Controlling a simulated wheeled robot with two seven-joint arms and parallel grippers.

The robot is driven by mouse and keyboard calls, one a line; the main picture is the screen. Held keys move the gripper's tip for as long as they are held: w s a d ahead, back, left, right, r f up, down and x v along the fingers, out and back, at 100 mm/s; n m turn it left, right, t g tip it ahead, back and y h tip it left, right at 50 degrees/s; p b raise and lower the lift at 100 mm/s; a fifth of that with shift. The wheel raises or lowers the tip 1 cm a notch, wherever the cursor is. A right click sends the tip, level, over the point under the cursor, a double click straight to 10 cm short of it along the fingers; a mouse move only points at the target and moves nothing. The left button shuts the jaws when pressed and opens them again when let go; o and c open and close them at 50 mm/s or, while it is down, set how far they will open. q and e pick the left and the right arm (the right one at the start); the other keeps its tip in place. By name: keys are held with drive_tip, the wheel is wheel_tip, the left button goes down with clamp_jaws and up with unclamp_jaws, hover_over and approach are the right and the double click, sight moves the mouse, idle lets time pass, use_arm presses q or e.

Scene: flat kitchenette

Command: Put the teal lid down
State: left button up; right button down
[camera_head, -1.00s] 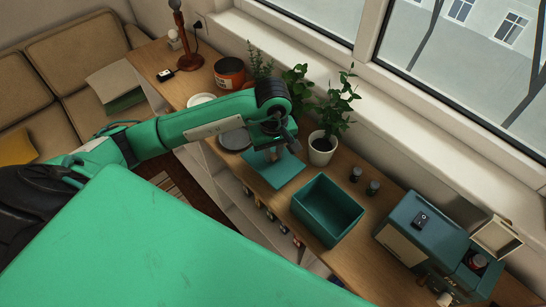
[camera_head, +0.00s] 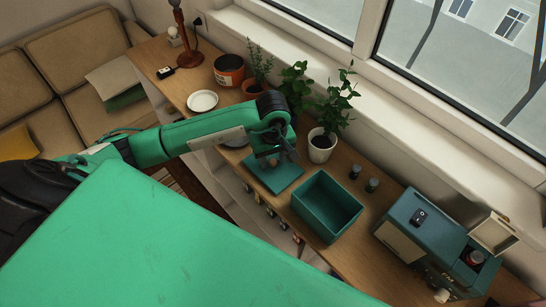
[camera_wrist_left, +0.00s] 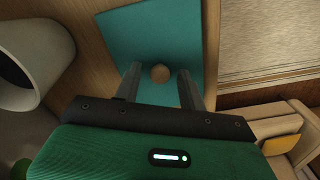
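The teal lid (camera_head: 287,181) is a flat square plate with a small round tan knob (camera_wrist_left: 160,73). It appears to lie flat on the wooden counter, left of the open teal box (camera_head: 318,218). My left gripper (camera_head: 274,162) is over the middle of the lid. In the left wrist view its two fingers (camera_wrist_left: 159,88) stand apart on either side of the knob, with a gap at each side. The lid also fills the top middle of that view (camera_wrist_left: 160,35). My right gripper is not in view.
A white-potted plant (camera_head: 321,148) stands close behind the lid. Two small dark jars (camera_head: 363,179) stand behind the box, and a teal coffee machine (camera_head: 412,228) is to the right. A white plate (camera_head: 203,101) and an orange-brown pot (camera_head: 229,71) are to the left.

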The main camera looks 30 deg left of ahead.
sight(273, 161)
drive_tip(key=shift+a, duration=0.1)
use_arm(q)
drive_tip(key=shift+r, duration=0.4)
wheel_tip(273, 161, up, 12)
drive_tip(key=b, duration=0.3)
drive_tip(key=shift+f, duration=0.2)
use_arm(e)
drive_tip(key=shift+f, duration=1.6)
